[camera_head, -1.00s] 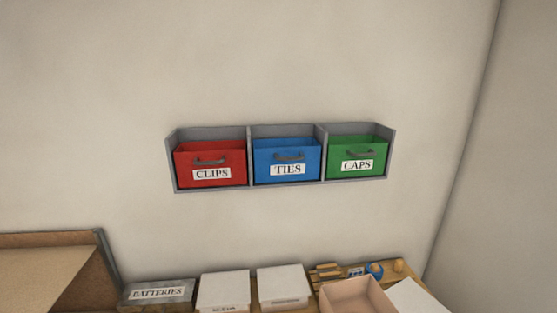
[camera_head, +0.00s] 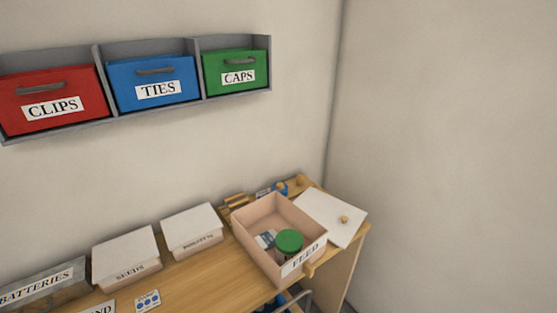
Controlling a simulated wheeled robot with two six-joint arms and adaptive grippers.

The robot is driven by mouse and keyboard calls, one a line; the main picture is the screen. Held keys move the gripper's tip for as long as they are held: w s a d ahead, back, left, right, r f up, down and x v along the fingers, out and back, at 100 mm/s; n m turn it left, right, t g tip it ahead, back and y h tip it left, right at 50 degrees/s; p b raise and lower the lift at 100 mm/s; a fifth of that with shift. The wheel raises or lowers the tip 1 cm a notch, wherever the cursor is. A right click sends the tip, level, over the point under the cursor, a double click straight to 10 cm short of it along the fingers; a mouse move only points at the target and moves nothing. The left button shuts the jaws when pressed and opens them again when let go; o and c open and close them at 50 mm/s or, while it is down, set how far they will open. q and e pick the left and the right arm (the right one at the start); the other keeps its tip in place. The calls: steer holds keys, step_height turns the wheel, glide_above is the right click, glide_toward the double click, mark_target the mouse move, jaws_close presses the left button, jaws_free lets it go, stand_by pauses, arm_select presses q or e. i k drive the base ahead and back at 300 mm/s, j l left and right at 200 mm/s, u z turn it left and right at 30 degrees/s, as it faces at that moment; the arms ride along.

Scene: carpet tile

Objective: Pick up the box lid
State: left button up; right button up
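A white flat lid with a small round wooden knob (camera_head: 325,213) lies at the right end of the wooden table, beside the open FEED box. The FEED box (camera_head: 252,247) is pinkish-tan and has no lid on it. Inside it are a jar with a green top (camera_head: 289,241) and a small blue-and-white item (camera_head: 265,239). Neither of my grippers shows in the head view.
White-lidded boxes labelled SEEDS (camera_head: 126,258) and another (camera_head: 191,230) stand left of the FEED box, with a BATTERIES bin (camera_head: 38,285) further left. Small wooden pieces (camera_head: 236,201) lie behind. A wall rack holds red, blue (camera_head: 152,81) and green drawers.

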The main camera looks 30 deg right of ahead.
mark_target(342, 220)
steer(key=z, duration=1.2)
steer(key=l, duration=0.1)
